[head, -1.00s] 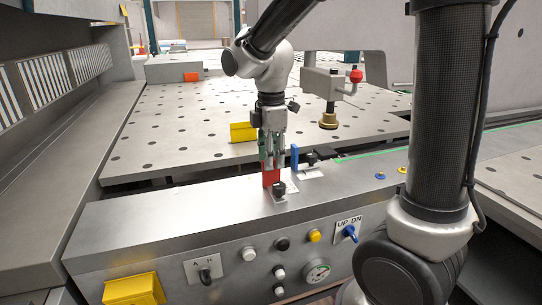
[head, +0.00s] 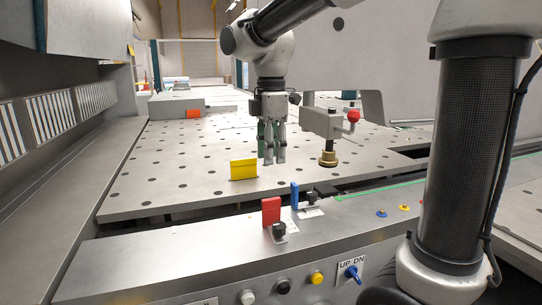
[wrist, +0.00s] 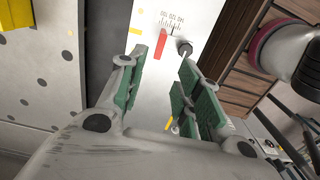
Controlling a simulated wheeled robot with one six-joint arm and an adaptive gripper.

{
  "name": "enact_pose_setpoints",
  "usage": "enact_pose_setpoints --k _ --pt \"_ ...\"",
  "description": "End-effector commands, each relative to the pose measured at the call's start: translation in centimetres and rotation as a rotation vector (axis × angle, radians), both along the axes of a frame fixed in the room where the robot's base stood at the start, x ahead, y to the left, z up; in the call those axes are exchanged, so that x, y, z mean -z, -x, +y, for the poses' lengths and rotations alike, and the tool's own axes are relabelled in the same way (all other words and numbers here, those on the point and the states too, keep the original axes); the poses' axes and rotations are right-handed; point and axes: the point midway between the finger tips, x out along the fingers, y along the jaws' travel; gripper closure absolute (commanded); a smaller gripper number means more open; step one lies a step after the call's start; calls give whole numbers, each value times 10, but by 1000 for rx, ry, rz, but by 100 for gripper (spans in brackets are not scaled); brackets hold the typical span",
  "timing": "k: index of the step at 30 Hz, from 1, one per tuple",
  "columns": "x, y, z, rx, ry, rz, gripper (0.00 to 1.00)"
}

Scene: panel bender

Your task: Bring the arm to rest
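My gripper (head: 271,160) hangs fingers down in the head view, above the perforated table (head: 165,150) and clear of the front panel (head: 170,265). In the wrist view, the green-padded fingers (wrist: 168,80) stand apart with nothing between them, so it is open. A red upright tab (head: 271,211) stands on the front panel's top beside a black knob (head: 279,229); both also show beyond the fingers in the wrist view. A blue upright tab (head: 295,195) stands just behind them to the right. My gripper touches none of these.
A yellow block (head: 243,169) sits on the table left of my gripper. To the right hangs a grey fixture with a red ball knob (head: 353,116) and a brass foot (head: 328,158). Buttons and a blue UP/DN switch (head: 352,272) are on the panel front.

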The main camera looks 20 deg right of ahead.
Motion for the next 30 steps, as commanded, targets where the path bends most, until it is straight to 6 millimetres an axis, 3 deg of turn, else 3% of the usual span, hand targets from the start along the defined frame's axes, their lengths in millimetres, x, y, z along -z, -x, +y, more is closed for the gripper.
enact_pose_setpoints --k 10,13,17,23,30 --pt "0 -1 0 60 -2 -4 66" --pt "3 -5 2 193 -11 -20 66" --pt "23 6 -2 441 -12 -17 66" --pt "38 53 -44 916 -68 -68 66" --pt "53 131 -109 1396 -195 -165 66"
